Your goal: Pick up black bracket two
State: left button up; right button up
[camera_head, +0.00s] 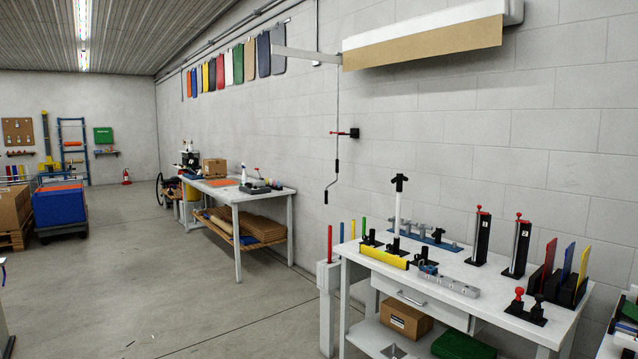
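The white workbench (463,263) stands at the right of the head view, against the block wall. Two tall black upright brackets with red knobs stand at its back: one farther left (480,238) and one farther right (517,248). Low black pieces also sit on the bench, one by the yellow bar (384,256) and one (424,256) beside it. Neither of my grippers shows.
A black rack (567,290) with red, blue and yellow plates stands at the bench's right end, near a black base with a red knob (518,304). A white post (328,308) stands at its left. A second table (236,192) is farther back. The floor at left centre is open.

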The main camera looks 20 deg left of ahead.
aim_at(400, 178)
jog(key=u, duration=0.2)
jog(key=i, duration=1.05)
jog(key=i+j, duration=0.15)
jog(key=i, duration=0.9)
